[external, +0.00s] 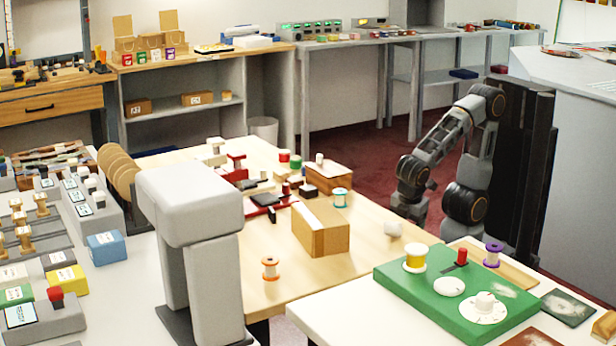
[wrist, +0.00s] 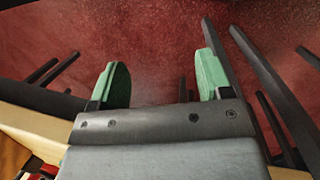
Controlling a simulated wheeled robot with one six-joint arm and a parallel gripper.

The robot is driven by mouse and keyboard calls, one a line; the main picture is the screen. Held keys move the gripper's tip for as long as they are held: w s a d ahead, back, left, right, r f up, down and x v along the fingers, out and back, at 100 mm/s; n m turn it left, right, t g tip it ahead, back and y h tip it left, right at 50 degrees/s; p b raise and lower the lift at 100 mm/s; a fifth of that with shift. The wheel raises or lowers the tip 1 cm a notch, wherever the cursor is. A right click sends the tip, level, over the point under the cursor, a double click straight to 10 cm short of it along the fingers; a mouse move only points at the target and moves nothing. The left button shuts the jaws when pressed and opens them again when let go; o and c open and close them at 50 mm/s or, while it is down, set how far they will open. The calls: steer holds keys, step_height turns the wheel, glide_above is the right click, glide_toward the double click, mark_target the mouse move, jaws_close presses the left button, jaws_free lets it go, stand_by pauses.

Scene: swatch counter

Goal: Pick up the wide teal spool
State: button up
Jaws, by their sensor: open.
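A white-ended spool with a teal band (external: 340,197) stands upright on the wooden table (external: 372,262), right behind a cardboard box. It is the only teal spool that I can make out. My gripper (wrist: 160,78) is open in the wrist view, with its two green-padded fingers wide apart and nothing between them. Red floor shows beyond the fingers, and the spool is not seen there. In the external view my arm is folded beyond the table's far right edge, to the right of the spool and apart from it. The fingers are hard to make out there.
An orange spool (external: 270,268) stands in front.

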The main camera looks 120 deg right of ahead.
mark_target(343, 192)
steer(key=w+r+n+h+p, duration=0.2)
steer(key=r+n+h+p, duration=0.1)
steer(key=r+n, duration=0.1)
steer(key=w+r+n+h+p, duration=0.2)
steer(key=r+n+h+p, duration=0.1)
steer(key=r, duration=0.1)
steer(key=w+d+r+n+h+p, duration=0.1)
steer(key=w+r+n+h+p, duration=0.2)
steer(key=r+n, duration=0.1)
steer(key=shift+d+r+n, duration=0.1)
steer(key=shift+r+n, duration=0.2)
steer(key=shift+r, duration=0.15)
steer(key=w+a+n+t, duration=0.1)
steer(key=w+a+r+n+t+h+p, duration=0.1)
steer(key=w+n, duration=0.1)
steer(key=w+a+r+n+t, duration=0.1)
steer(key=w+t, duration=0.1)
steer(key=shift+w+a+n+h, duration=0.1)
steer(key=shift+a+n+h, duration=0.1)
steer(key=shift+n+h, duration=0.15)
steer(key=shift+w+f+t, duration=0.1)
steer(key=shift+w+t, duration=0.2)
steer(key=shift+w, duration=0.05)
steer(key=shift+n, duration=0.25)
steer(key=b+x, duration=0.1)
steer(key=x, duration=1.2)
steer(key=shift+w+d, duration=0.1)
steer(key=shift+w, duration=0.1)
steer(key=shift+c, duration=0.3)
steer(key=c, duration=0.9)
